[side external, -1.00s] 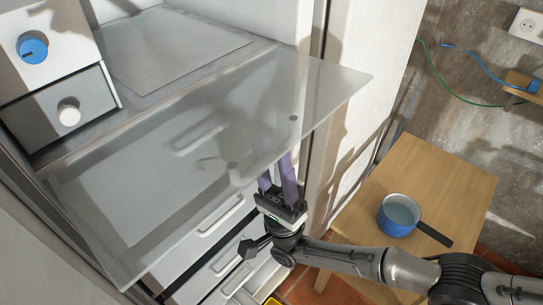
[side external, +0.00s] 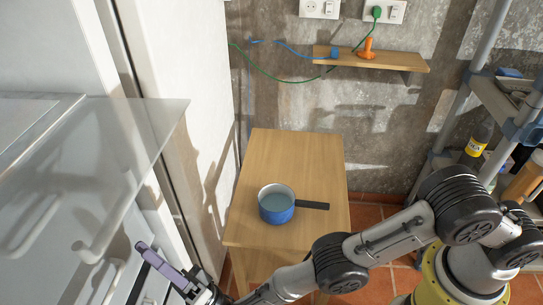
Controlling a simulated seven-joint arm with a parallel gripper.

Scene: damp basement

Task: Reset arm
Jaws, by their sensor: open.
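My gripper (side external: 168,268) is at the lower left of the side external view, with purple fingers pointing up and left. It is empty, beside the handles of the white drawer unit and below the edge of the glass panel. My arm reaches to it from the right along the bottom of the view. The gripper's lower part is cut off by the frame edge.
A translucent glass panel (side external: 125,140) juts out at left over white drawers. A wooden table (side external: 290,160) holds a blue saucepan (side external: 277,210). A shelf (side external: 395,62) with an orange object (side external: 367,48) is on the wall. A metal rack (side external: 468,105) stands at right.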

